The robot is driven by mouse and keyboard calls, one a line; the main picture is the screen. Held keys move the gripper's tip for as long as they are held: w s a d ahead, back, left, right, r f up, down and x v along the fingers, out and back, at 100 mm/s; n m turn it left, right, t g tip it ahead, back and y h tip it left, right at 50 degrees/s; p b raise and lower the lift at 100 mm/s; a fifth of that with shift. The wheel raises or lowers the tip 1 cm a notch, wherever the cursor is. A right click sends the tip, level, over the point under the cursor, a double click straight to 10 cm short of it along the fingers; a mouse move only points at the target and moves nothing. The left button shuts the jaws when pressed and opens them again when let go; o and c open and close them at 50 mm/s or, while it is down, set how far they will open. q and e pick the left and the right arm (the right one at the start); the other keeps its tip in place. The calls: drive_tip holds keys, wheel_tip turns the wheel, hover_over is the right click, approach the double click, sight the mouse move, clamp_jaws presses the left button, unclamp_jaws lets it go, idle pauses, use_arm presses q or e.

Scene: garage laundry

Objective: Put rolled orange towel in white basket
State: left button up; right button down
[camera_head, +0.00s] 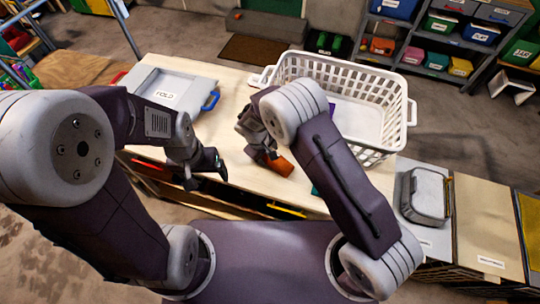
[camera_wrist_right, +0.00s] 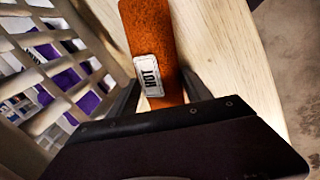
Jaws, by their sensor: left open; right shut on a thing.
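The rolled orange towel (camera_head: 281,166) lies at the front middle of the wooden table, partly hidden by my right gripper. In the right wrist view the towel (camera_wrist_right: 150,45) carries a white label reading "HOT". My right gripper (camera_head: 267,155) is shut on the towel, with a dark finger on each side of it. The white basket (camera_head: 340,75) stands on the table behind and to the right of my right gripper. Its lattice wall (camera_wrist_right: 50,75) is beside the towel at the left of the right wrist view. My left gripper (camera_head: 205,172) is open and empty by the table's front edge.
A grey board marked "FOLD" (camera_head: 168,92) with a blue handle lies at the table's back left. Something purple (camera_wrist_right: 65,85) shows inside the basket through its wall. A grey lidded case (camera_head: 425,195) stands at the right. Bare tabletop (camera_head: 232,115) lies between board and basket.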

wheel_tip(320, 180, up, 4)
drive_tip(key=shift+r+b, duration=0.15)
drive_tip(key=shift+b, duration=0.35)
drive_tip(key=s+d+r+b, duration=0.1)
drive_tip(key=s+d+r, duration=0.1)
drive_tip(key=s, duration=0.3)
drive_tip(key=s+d+r+b, duration=0.1)
drive_tip(key=s+d+r, duration=0.2)
drive_tip(key=s+r, duration=0.1)
drive_tip(key=shift+s+r, duration=0.3)
drive_tip(key=shift+s, duration=0.5)
